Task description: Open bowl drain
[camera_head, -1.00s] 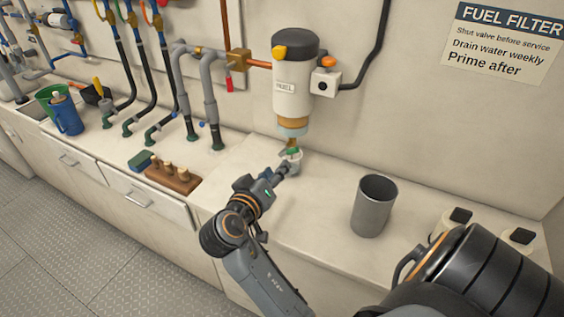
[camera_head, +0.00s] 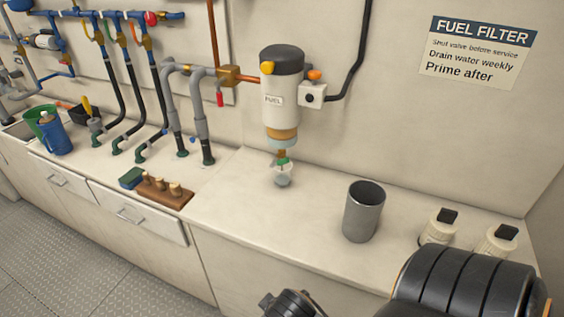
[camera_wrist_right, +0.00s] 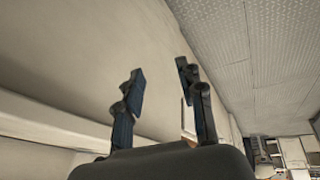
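The fuel filter (camera_head: 281,92) is a white cylinder with a dark cap, mounted on the wall in the head view. Its amber and clear bowl (camera_head: 282,137) is at the bottom. A small green drain piece (camera_head: 283,160) shows below the bowl, with a small greyish round piece (camera_head: 283,181) under it. I cannot tell whether the drain is open or shut. My right gripper (camera_wrist_right: 160,72) is open and empty in the right wrist view, its blue-black fingers apart. No gripper is near the filter. My left gripper is not in view.
A grey metal cup (camera_head: 363,212) stands on the counter right of the filter, with two white bottles (camera_head: 438,229) farther right. A brown block with pegs (camera_head: 163,191) and pipes (camera_head: 203,120) are left. The counter between block and cup is clear.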

